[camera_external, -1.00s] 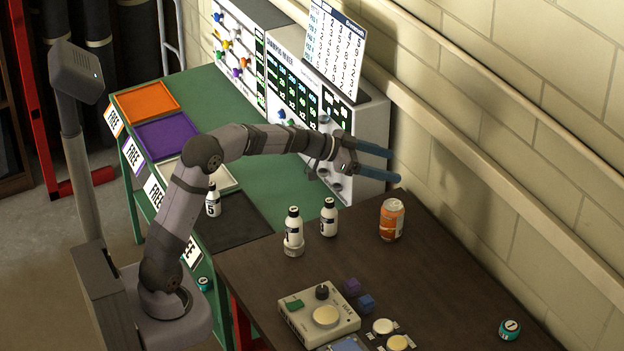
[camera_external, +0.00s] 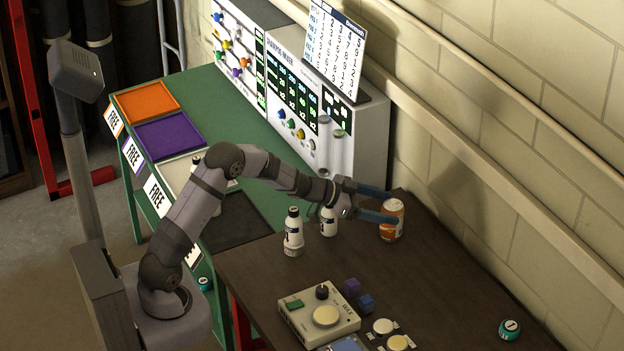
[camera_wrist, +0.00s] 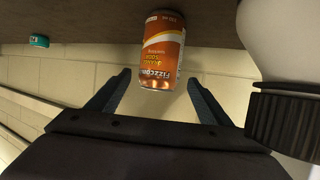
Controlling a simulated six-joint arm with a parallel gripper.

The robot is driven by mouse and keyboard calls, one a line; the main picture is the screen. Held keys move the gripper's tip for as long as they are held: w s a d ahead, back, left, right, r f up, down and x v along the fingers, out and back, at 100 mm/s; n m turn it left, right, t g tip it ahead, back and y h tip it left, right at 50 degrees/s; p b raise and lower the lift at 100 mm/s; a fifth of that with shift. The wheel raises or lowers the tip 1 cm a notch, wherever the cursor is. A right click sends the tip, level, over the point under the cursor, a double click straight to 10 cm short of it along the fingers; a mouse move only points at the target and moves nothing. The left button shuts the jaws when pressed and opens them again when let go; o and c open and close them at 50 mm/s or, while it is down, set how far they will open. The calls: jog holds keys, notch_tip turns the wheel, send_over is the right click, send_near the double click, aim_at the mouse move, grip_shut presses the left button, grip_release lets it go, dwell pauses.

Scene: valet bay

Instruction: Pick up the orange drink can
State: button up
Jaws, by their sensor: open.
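The orange drink can (camera_external: 393,222) stands upright on the dark brown table (camera_external: 440,280), near the wall. In the wrist view the can (camera_wrist: 162,50) shows its label upside down, just beyond the fingertips and roughly centred between them. My gripper (camera_external: 388,205) is open, its two blue fingers reaching toward the can, one overlapping it in the external view. Whether a finger touches the can, I cannot tell.
A white bottle (camera_external: 328,222) stands close to my wrist, and another bottle (camera_external: 293,232) stands left of it. In the wrist view a large white bottle (camera_wrist: 280,45) fills the right edge. A control box (camera_external: 318,313) sits at the front. A teal can (camera_external: 510,329) stands at the far right.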

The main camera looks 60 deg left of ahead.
jog(key=shift+x, duration=0.85)
jog(key=shift+d, duration=0.1)
jog(key=shift+p+x, duration=1.2)
jog(key=shift+x, duration=1.35)
jog(key=shift+s, duration=0.1)
jog(key=c, duration=1.4)
jog(key=shift+r, duration=0.1)
notch_tip(320, 180, up, 10)
